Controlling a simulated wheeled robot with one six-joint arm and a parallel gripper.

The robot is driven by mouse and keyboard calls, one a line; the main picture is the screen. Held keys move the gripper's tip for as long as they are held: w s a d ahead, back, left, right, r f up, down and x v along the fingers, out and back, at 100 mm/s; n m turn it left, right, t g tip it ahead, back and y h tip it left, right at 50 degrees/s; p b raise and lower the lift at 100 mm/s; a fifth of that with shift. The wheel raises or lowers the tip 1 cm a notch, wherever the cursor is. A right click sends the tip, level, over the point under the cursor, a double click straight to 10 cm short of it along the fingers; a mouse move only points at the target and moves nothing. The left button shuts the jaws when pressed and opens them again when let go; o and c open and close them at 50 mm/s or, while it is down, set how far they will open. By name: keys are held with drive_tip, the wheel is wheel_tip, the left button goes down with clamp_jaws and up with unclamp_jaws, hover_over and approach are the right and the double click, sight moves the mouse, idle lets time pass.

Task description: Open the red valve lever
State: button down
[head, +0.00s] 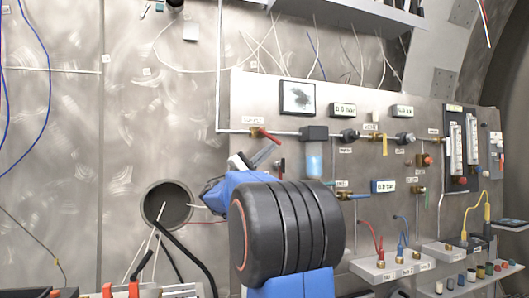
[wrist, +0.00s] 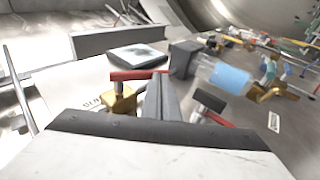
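The red valve lever (head: 265,134) is on the upper left of the grey panel in the head view, slanting down to the right from its valve. In the wrist view the red lever (wrist: 138,75) lies level above a brass valve body (wrist: 120,101). My gripper (head: 272,148) is just below the lever's free end in the head view. In the wrist view my gripper (wrist: 161,80) shows as two grey fingers close together, with nothing seen between them. Their tips are near the lever's right end; whether they touch it is unclear.
A dark block (head: 314,132) with a clear blue cup (head: 314,159) is right of the lever. A black-and-red fitting (wrist: 212,105) is close to the fingers' right. Cables hang by the round wall hole (head: 167,206).

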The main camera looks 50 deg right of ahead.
sight(278, 142)
drive_tip(key=shift+s+x, duration=0.2)
drive_tip(key=shift+x, duration=0.8)
drive_tip(key=shift+s+x, duration=0.2)
drive_tip(key=shift+x, duration=0.8)
